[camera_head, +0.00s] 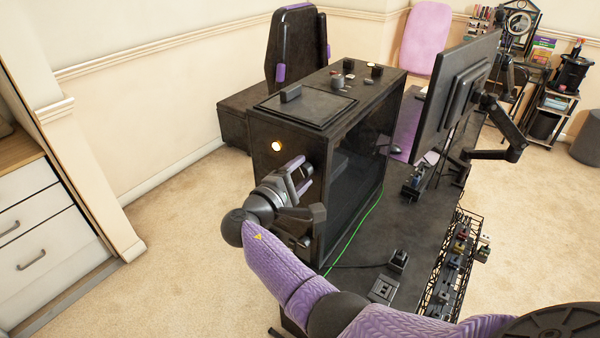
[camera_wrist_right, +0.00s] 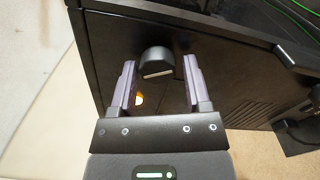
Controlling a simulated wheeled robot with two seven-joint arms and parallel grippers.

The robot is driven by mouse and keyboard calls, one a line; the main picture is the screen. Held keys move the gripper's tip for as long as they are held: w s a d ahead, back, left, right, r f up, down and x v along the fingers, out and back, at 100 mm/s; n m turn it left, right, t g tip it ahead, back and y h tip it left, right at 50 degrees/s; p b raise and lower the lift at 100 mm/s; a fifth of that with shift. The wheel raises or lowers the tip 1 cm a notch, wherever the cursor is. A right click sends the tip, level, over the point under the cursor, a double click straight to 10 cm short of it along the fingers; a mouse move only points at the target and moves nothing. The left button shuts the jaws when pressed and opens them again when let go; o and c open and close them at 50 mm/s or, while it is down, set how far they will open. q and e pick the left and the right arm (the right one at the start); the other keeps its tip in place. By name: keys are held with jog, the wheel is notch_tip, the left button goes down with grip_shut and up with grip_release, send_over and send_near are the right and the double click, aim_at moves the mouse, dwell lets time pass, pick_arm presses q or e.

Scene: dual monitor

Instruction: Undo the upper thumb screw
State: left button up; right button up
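A black PC tower (camera_head: 285,205) stands on the desk, its dark rear panel facing my right arm. My right gripper (camera_head: 301,174) is at this panel, below and right of a round glowing light. In the right wrist view the gripper (camera_wrist_right: 160,66) is open, with a purple-grey finger on each side. A black rounded thumb screw (camera_wrist_right: 157,62) sits on the panel between the fingers, with a visible gap on each side. Whether it is the upper one I cannot tell from this view; in the head view the gripper hides it. My left gripper is not in view.
The glowing light (camera_head: 277,146) also shows in the wrist view (camera_wrist_right: 138,99). A monitor (camera_head: 457,90) on an arm stands right of the tower. A green cable (camera_head: 352,238) runs along the tower's base. Small black blocks (camera_head: 383,289) lie on the desk (camera_head: 408,215). Carpet left of the tower is clear.

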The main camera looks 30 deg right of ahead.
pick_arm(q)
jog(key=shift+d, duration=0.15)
pick_arm(e)
jog(key=shift+o, duration=0.9)
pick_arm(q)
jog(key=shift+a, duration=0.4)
pick_arm(e)
jog(key=v, duration=1)
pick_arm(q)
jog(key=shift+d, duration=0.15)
pick_arm(e)
jog(key=shift+w, duration=0.1)
